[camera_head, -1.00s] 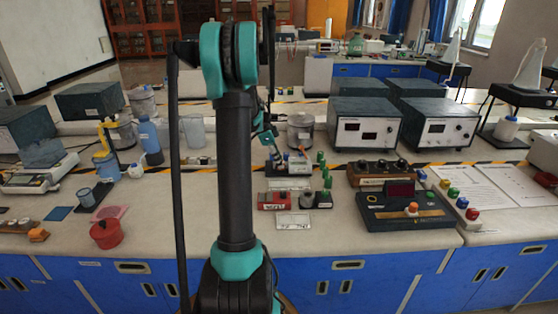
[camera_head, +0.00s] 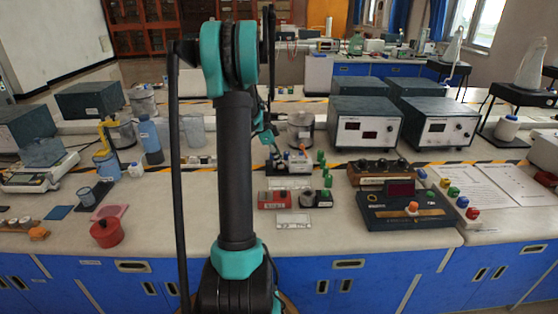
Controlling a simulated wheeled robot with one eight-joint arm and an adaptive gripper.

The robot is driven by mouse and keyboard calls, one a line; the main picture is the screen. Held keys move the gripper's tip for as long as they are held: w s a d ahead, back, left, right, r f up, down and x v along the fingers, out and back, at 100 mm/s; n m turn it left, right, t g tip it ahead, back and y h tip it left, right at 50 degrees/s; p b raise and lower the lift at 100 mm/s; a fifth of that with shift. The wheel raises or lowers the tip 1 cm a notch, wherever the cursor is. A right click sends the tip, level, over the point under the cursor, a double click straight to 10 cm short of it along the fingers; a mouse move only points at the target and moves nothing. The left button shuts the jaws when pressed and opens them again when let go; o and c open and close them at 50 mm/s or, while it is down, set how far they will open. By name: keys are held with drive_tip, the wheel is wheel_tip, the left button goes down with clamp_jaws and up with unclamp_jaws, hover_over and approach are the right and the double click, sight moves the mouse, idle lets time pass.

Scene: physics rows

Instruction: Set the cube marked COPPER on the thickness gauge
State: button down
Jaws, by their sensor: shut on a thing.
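My gripper (camera_head: 274,150) shows small behind my own arm, above the middle of the bench. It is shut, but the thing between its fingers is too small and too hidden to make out. No COPPER marking can be read anywhere. Several small blocks (camera_head: 14,222) lie at the far left edge of the bench, their markings unreadable. I cannot tell for sure which device is the thickness gauge.
Green posts (camera_head: 323,172) stand right of the small instrument. A dark console (camera_head: 408,212) with an orange knob is further right. A red pot (camera_head: 106,232) stands at left. A clear flat plate (camera_head: 293,222) lies near the front edge. The bench left of my arm has free room.

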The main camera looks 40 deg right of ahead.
drive_tip(key=shift+f, duration=0.3)
drive_tip(key=c, duration=1.2)
unclamp_jaws()
drive_tip(key=shift+o, duration=0.2)
drive_tip(key=o, duration=0.3)
drive_tip(key=shift+r, duration=4.05)
